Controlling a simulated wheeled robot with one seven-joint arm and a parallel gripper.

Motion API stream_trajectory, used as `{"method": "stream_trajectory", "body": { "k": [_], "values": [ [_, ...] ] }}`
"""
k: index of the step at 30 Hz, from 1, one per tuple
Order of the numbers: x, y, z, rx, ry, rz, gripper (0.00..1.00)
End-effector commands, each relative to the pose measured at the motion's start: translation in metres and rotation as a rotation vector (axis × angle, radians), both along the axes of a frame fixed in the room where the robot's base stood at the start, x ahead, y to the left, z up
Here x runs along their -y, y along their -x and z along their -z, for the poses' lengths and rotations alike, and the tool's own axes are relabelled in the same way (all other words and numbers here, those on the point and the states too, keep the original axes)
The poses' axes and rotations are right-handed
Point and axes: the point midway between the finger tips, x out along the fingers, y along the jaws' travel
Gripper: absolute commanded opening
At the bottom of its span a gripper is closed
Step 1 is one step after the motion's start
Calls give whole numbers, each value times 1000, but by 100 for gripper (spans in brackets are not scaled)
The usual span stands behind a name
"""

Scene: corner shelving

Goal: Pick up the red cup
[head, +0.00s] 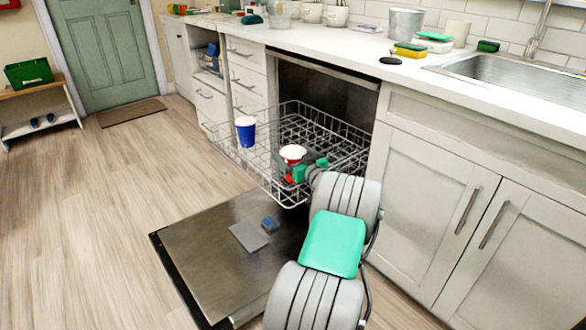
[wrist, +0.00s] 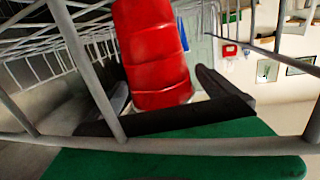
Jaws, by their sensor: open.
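The red cup (head: 291,153) stands in the pulled-out dishwasher rack (head: 262,183), its white top showing in the head view. It fills the upper middle of the wrist view (wrist: 155,50), red and ridged. My gripper (head: 303,169) is at the right side of the cup, low in the rack. In the wrist view my gripper (wrist: 165,85) is open, with one dark finger on each side of the cup. Rack wires cross in front of the gripper body. Whether either finger touches the cup is unclear.
A blue cup (head: 246,131) stands to the left in the same rack. The open dishwasher door (head: 205,262) lies below, with a grey slab (head: 248,236) and a small blue item (head: 270,224) on it. The counter (head: 345,42) is above, and free floor lies left.

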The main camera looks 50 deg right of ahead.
Motion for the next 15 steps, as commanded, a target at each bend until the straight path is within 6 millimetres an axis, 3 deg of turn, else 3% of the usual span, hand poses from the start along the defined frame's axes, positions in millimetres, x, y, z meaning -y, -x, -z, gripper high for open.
{"method": "stream_trajectory", "body": {
  "k": [15],
  "values": [
    [-1,-1,0,-1,0,-2,59]
  ]
}}
